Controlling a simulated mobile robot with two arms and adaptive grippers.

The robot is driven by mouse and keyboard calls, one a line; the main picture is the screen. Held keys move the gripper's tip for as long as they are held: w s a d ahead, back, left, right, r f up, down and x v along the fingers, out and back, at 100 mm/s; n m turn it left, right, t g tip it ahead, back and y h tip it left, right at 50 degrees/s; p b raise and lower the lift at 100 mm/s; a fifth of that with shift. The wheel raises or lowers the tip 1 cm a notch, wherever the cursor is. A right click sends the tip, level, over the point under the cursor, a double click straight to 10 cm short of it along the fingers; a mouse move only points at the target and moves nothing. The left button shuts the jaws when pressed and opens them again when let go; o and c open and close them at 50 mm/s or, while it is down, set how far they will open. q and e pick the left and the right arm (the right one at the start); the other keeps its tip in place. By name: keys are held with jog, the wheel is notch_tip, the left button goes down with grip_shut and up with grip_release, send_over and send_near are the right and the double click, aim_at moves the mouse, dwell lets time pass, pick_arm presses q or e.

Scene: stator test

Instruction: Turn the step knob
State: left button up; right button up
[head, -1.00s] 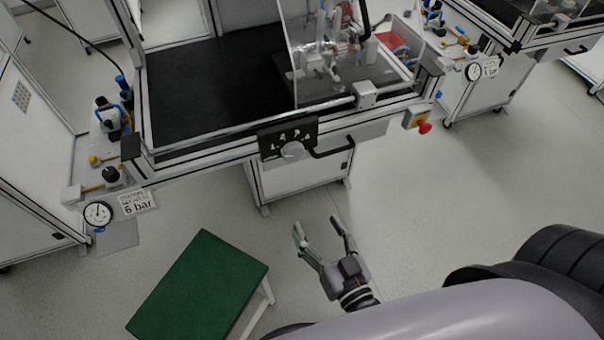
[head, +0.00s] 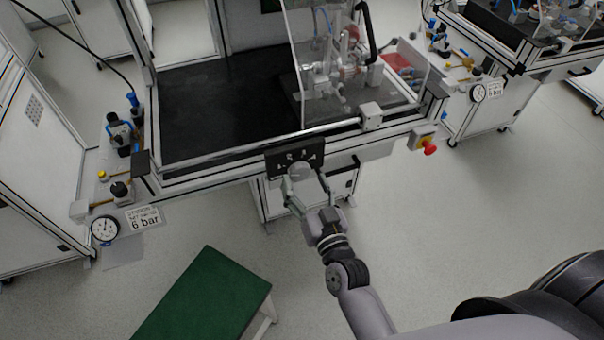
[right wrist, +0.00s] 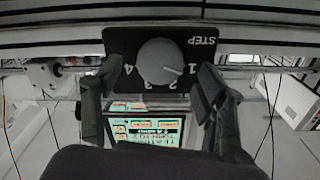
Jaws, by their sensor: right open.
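The step knob is a round grey dial (head: 299,170) on a black panel (head: 283,158) at the front of the workbench. In the right wrist view the knob (right wrist: 157,62) sits near the top centre, with an upside-down STEP label and the numbers 1 to 4 around it. A small mark on its face points toward the 1. My right gripper (head: 305,181) is open, its fingers reaching toward the knob. In the right wrist view its dark fingers (right wrist: 150,82) stand left and right of the knob with gaps visible. My left gripper is out of view.
A black handle (head: 356,165) is just right of the panel. A red emergency button (head: 430,150) is further right. A green-topped stool (head: 205,300) stands at lower left. A pressure gauge (head: 105,229) is on the left. A lit screen (right wrist: 148,132) shows below the knob in the wrist view.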

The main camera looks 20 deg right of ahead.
jog(key=shift+w, duration=1.35)
jog(key=shift+c, duration=0.2)
jog(key=c, duration=1.1)
